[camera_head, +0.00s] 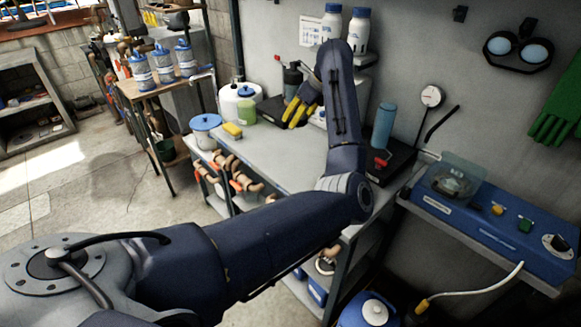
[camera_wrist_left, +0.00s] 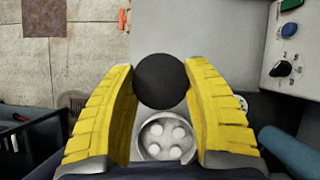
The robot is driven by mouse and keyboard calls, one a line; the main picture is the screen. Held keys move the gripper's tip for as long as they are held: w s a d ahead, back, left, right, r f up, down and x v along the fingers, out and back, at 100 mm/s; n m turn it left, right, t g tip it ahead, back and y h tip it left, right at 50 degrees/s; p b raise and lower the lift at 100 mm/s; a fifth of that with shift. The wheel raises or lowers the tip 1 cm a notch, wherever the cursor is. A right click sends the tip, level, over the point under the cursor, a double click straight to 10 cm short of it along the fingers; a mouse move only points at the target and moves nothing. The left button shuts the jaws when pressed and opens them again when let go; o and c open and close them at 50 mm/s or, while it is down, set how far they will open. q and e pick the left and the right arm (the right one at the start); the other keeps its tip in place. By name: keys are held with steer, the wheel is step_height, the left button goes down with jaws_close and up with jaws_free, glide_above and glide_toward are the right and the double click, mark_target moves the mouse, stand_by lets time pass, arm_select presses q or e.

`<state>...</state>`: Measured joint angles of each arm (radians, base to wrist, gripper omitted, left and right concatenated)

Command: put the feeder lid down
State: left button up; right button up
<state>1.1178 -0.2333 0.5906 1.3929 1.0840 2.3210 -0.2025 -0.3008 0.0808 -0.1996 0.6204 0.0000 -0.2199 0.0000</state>
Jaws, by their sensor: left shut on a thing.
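My left gripper (camera_head: 296,113) is over the back of the grey workbench (camera_head: 285,160), its yellow fingers pointing down. In the left wrist view its two fingers (camera_wrist_left: 160,76) are on either side of a round black disc, which looks like the feeder lid (camera_wrist_left: 160,88), and it is shut on it. Just below the lid in that picture is an open round feeder (camera_wrist_left: 150,152) with several white tablets inside. How high the lid is above the bench cannot be told. The lid is not clear in the head view. My right gripper is not in view.
A control box (camera_wrist_left: 290,88) stands right of the fingers, and a teal bottle (camera_head: 384,125) stands farther right. A white jug (camera_head: 229,102), green-topped jar (camera_head: 245,108), blue-lidded tub (camera_head: 205,127) and yellow item (camera_head: 232,130) are left. The bench's front middle is clear.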

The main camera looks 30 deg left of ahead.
mark_target(294, 167)
arm_select(q)
step_height(294, 167, down, 19)
steer(key=shift+f, duration=0.1)
stand_by(0.6)
steer(key=shift+f, duration=0.15)
steer(key=o, duration=1.1)
steer(key=shift+o, duration=0.2)
steer(key=v, duration=1.2)
steer(key=shift+r, duration=0.2)
steer(key=shift+a, duration=0.1)
